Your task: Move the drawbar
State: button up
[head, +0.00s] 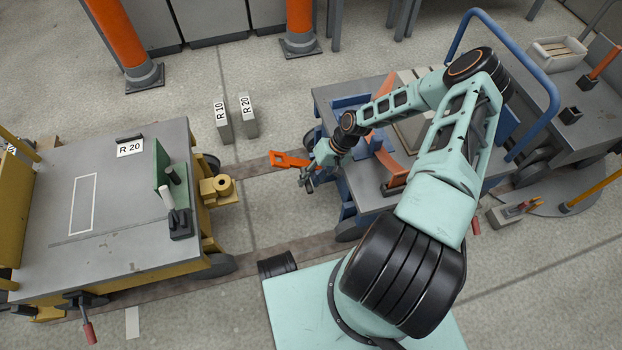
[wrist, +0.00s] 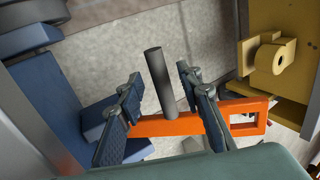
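The orange drawbar (head: 290,159) juts left from the blue cart (head: 323,95) toward the yellow cart (head: 203,240). In the wrist view the drawbar (wrist: 172,125) runs across the lower part and ends at the right in a rectangular eye. A dark upright post (wrist: 160,82) rises from the bar. My gripper (head: 308,180) is at the drawbar beside the blue cart. In the wrist view my gripper (wrist: 160,84) is open, with one finger on each side of the post and visible gaps. The yellow coupling (head: 220,188) is apart from the eye.
Two grey marker blocks, R 10 (head: 222,125) and R 20 (head: 248,119), stand on the floor behind. A rail track (head: 258,165) crosses the gap between the carts. The blue cart's curved handrail (head: 535,75) is at the right.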

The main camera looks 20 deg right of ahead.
jog(key=v, duration=1.2)
jog(key=shift+d, duration=0.1)
jog(key=shift+c, duration=0.3)
